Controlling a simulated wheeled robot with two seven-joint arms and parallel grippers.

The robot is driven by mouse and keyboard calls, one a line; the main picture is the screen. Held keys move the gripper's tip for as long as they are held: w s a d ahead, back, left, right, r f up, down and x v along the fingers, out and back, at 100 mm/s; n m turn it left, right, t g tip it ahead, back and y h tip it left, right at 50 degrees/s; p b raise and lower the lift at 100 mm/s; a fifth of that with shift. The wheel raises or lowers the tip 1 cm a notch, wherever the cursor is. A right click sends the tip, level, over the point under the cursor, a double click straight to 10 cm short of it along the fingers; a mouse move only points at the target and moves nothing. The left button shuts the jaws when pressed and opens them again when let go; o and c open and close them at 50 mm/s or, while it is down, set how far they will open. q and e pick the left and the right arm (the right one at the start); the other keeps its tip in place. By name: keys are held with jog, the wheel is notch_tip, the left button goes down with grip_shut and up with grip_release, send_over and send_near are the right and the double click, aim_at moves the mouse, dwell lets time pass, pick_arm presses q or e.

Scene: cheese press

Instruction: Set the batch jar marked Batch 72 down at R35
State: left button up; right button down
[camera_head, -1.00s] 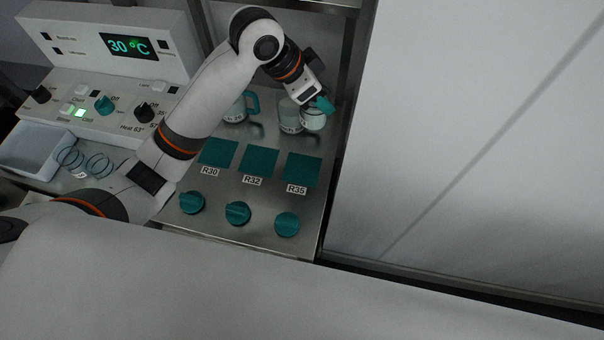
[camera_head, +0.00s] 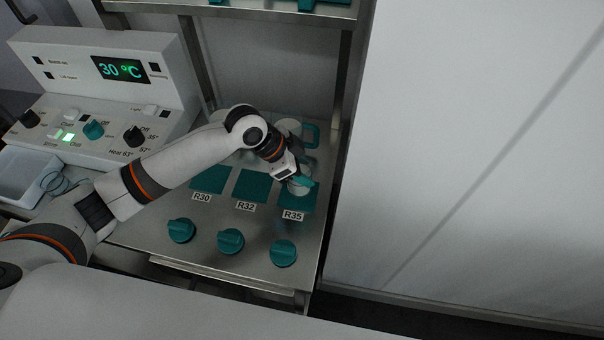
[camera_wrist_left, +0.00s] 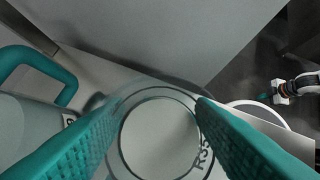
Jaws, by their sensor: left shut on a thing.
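My left gripper (camera_head: 300,182) is shut on a clear, pale-topped jar (camera_head: 297,190), at the teal R35 mat (camera_head: 296,205). In the left wrist view the round jar top (camera_wrist_left: 158,138) sits between my teal fingers, with the R35 lettering (camera_wrist_left: 203,152) beside it. The jar looks upright. I cannot tell whether its base touches the mat, and its batch marking is not readable. My right gripper (camera_wrist_left: 266,98) shows small at the right of the left wrist view; its jaws are too small to judge.
The R32 mat (camera_head: 251,185) and R30 mat (camera_head: 208,179) are bare, to the left. Teal knobs (camera_head: 230,240) line the front. A jar with a teal handle (camera_head: 311,135) stands behind; it shows in the left wrist view (camera_wrist_left: 30,120). A white panel (camera_head: 450,150) rises at the right.

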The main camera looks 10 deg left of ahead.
pick_arm(q)
jog(key=shift+f, duration=1.25)
jog(key=shift+f, duration=0.15)
jog(key=o, duration=1.1)
jog(key=shift+r, duration=0.25)
jog(key=v, duration=1.2)
jog(key=shift+f, duration=0.1)
